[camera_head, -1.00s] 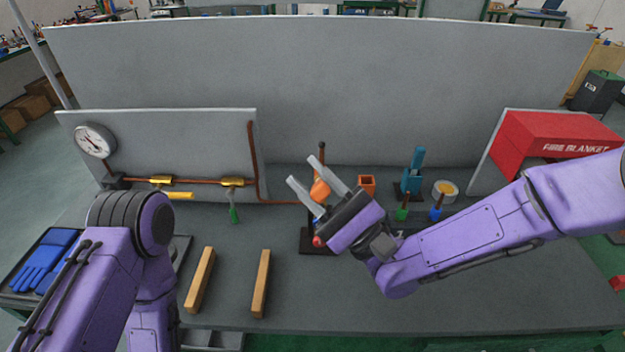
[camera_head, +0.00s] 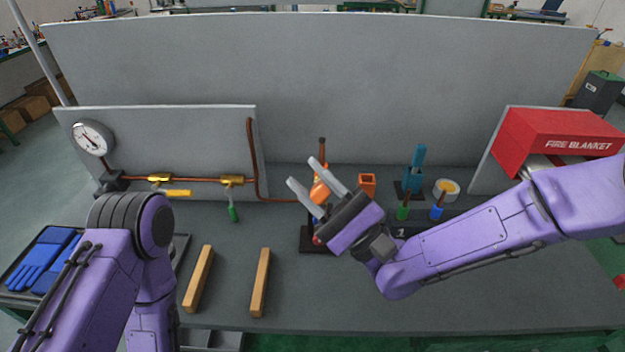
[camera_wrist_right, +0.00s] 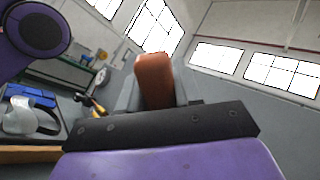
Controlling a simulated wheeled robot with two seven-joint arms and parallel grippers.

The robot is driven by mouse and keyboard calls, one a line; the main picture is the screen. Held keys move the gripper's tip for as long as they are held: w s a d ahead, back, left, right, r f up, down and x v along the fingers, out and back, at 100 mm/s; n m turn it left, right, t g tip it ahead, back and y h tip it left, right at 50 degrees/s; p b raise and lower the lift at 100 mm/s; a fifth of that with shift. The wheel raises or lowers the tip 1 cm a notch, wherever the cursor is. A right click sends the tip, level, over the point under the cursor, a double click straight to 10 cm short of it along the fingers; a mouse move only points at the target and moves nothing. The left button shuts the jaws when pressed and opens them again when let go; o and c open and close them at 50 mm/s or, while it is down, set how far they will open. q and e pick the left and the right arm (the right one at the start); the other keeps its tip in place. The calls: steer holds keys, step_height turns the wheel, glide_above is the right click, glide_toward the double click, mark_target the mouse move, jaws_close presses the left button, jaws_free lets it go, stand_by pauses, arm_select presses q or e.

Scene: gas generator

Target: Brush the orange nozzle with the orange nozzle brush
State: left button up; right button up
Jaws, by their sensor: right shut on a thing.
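My right gripper (camera_head: 309,187) is shut on an orange thing, which I take for the orange nozzle brush (camera_head: 320,190). In the right wrist view it is an orange-brown block (camera_wrist_right: 154,80) between the fingers. A copper-brown tube with a dark tip (camera_head: 322,151), likely the orange nozzle, stands upright just behind the fingers, above a dark base plate (camera_head: 316,246). The gripper and held brush hide its lower part, so I cannot tell whether brush and nozzle touch. My left arm is at the lower left; its gripper is out of view.
An orange square holder (camera_head: 367,184), a teal stand (camera_head: 415,165), green (camera_head: 403,213) and blue (camera_head: 437,213) pieces and a tape roll (camera_head: 447,190) stand right of the gripper. Two wooden bars (camera_head: 261,283) lie at front left. A gauge panel (camera_head: 200,130) stands behind. The front right table is clear.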

step_height(320, 180, up, 2)
steer(key=shift+p, duration=0.9)
step_height(320, 180, down, 2)
steer(key=shift+f+b, duration=0.1)
steer(key=shift+b, duration=0.95)
step_height(320, 180, up, 2)
steer(key=shift+r+p, duration=0.15)
steer(key=shift+p, duration=0.85)
step_height(320, 180, down, 2)
steer(key=shift+f+b, duration=0.1)
steer(key=shift+b, duration=0.9)
steer(key=shift+r+p, duration=0.95)
steer(key=shift+r, duration=0.1)
steer(key=shift+s, duration=0.15)
steer(key=shift+f, duration=0.1)
steer(key=shift+s, duration=0.15)
steer(key=shift+s+b, duration=0.7)
steer(key=shift+s, duration=2.1)
